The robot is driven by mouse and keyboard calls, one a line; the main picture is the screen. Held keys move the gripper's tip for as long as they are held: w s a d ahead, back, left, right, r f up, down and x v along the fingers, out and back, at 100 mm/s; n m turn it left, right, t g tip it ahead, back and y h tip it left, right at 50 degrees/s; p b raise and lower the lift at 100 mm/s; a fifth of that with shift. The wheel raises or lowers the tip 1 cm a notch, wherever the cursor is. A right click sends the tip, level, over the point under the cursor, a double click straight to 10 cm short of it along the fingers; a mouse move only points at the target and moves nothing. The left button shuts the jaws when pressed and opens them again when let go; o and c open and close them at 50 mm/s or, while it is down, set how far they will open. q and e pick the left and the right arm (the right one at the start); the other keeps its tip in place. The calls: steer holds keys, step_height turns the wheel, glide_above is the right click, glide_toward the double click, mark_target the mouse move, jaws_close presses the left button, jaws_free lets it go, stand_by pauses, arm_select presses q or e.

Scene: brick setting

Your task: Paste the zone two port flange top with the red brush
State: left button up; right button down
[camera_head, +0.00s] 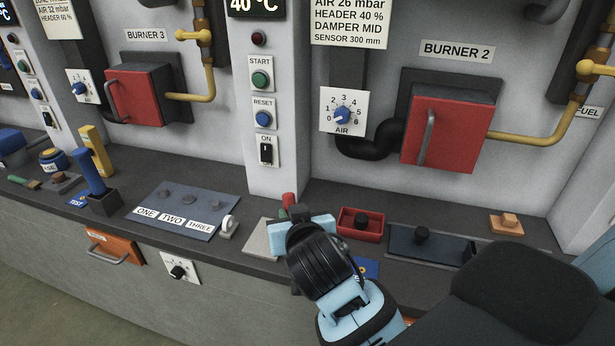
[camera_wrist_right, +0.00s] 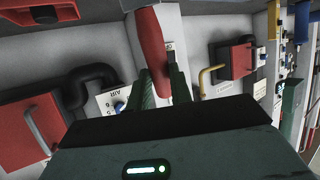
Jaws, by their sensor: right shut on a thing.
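My right gripper (camera_head: 297,216) is over the counter below the START/RESET/ON pillar. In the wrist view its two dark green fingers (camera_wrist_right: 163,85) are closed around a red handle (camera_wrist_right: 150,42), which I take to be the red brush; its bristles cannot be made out. In the head view only a small red piece (camera_head: 289,200) shows above the gripper. The BURNER 2 unit has a red box door (camera_head: 449,132) with a grey handle, on a dark backing plate to the right; it stands apart from the gripper. No part is labelled zone two port flange. My left gripper is not in view.
A red tray (camera_head: 346,232) with a black knob lies right of the gripper, then a long dark tray (camera_head: 400,246). A blue panel (camera_head: 182,226) labelled ONE, TWO, THREE lies left. A black elbow pipe (camera_head: 362,148) and yellow pipe (camera_head: 540,133) flank the BURNER 2 door.

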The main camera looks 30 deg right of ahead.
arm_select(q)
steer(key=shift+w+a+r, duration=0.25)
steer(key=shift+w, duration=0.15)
arm_select(e)
step_height(320, 180, up, 8)
steer(key=d+m+h, duration=0.3)
steer(key=m+h, duration=0.2)
steer(key=h, duration=0.3)
steer(key=shift+s+r, duration=0.2)
steer(key=shift+s, duration=0.15)
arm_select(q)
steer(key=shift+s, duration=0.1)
arm_select(e)
steer(key=shift+f, duration=0.1)
